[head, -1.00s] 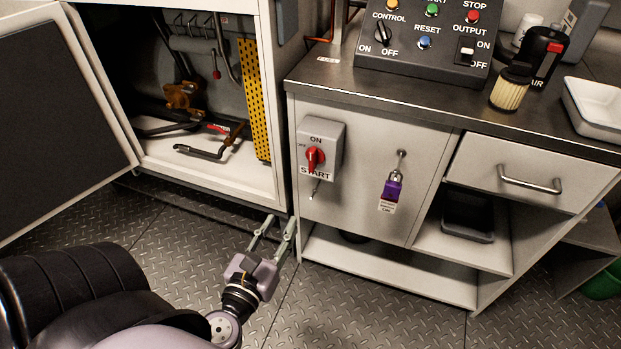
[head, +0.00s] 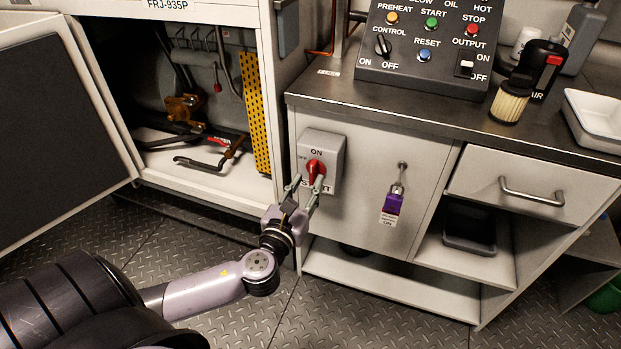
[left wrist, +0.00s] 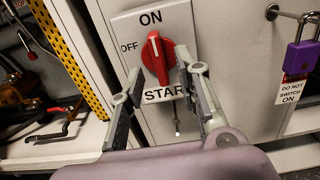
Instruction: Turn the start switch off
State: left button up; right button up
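The start switch is a grey box (head: 334,152) on the cabinet front with a red rotary knob (head: 316,170), marked ON at the top and OFF at the left. In the left wrist view the red knob (left wrist: 157,57) stands nearly upright, its white line toward ON. My left gripper (head: 306,186) is in front of the switch, just below the knob. In the left wrist view my left gripper (left wrist: 158,82) is open, its fingers spread to either side of the knob's lower part. I cannot tell whether they touch it. My right gripper is not in view.
A purple padlock (head: 393,201) with a tag hangs right of the switch. An open cabinet with a yellow perforated strip (head: 254,105) stands at the left. A control panel (head: 424,45) sits on the countertop above. The floor in front is free.

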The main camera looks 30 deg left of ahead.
pick_arm(q)
jog(key=shift+x, duration=1.5)
grip_shut()
